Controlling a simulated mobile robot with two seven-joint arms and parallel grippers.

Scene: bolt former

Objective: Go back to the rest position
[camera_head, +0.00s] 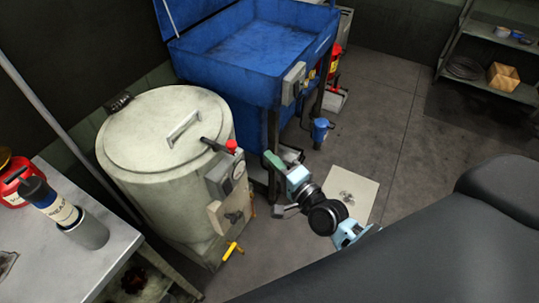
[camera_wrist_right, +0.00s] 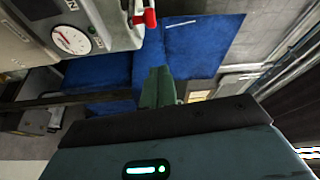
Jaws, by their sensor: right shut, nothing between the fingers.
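My right gripper (camera_head: 271,159) is at the end of the arm reaching up from the lower middle of the head view. It points at the gap between the beige drum-shaped machine (camera_head: 165,133) and the blue basin (camera_head: 262,50). In the right wrist view, its green fingers (camera_wrist_right: 158,88) are together with nothing held. The drum's red-tipped lever (camera_head: 231,146) and its grey control box stand left of the gripper. The red tip also shows in the wrist view (camera_wrist_right: 150,18), beside a round gauge (camera_wrist_right: 71,40). My left gripper is not in view.
The basin's dark legs stand close behind the gripper. A pale sheet (camera_head: 350,191) lies on the floor at right. Open floor (camera_head: 385,110) extends towards a shelf with a wooden box (camera_head: 503,77).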

